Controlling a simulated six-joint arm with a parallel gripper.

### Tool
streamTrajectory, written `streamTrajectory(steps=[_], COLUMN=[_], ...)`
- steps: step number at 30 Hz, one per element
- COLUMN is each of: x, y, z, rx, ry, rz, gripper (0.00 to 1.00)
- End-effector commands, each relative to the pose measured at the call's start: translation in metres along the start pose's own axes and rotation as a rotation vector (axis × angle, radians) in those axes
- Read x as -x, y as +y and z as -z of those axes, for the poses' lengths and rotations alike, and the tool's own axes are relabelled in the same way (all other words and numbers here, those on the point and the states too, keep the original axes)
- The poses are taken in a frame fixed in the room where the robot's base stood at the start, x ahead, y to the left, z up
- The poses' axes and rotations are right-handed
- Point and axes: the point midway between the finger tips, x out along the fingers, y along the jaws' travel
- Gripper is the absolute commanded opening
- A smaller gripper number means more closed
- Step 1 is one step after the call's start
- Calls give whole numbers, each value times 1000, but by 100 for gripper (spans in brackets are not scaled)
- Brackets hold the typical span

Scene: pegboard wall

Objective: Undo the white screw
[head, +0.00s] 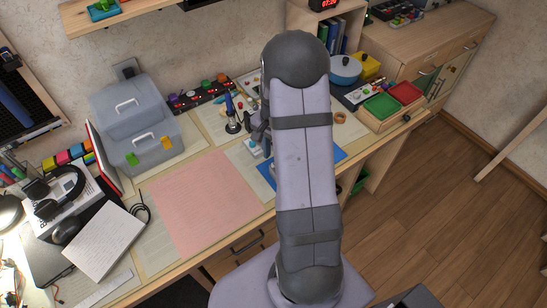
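My arm stands upright across the middle of the head view and hides much of the bench behind it. A small dark part that looks like my gripper (259,127) shows at the arm's left edge, above the bench. Its fingers are too small and too covered to tell whether they are open or shut. I cannot make out the white screw; it may be hidden behind the arm or too small to see. A small pale blue and white piece (252,147) lies just below the gripper, by a blue mat (266,171) that is partly hidden by the arm.
An upright blue-handled tool (230,108) stands left of the gripper. A grey toolbox (137,128) sits at the back left. A pink sheet (205,200) covers clear bench space. A green tray (381,106) and a red tray (404,92) are at right, near a blue pot (345,69).

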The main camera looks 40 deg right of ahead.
Motion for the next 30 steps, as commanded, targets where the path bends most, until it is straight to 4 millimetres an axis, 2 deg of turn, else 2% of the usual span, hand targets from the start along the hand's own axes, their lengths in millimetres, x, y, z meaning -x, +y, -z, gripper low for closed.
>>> streamTrajectory(steps=[3,9,18,19,22,23,30], x=[-13,-25,-27,-27,-27,-27,-27], y=[0,0,0,0,0,0,0], z=[0,0,0,0,0,0,0], rx=[0,1,1,1,1,1,6], ry=[-2,0,1,1,1,1,0], rz=[-2,0,1,1,1,1,0], gripper=[30,30,30,28,4,0,0])
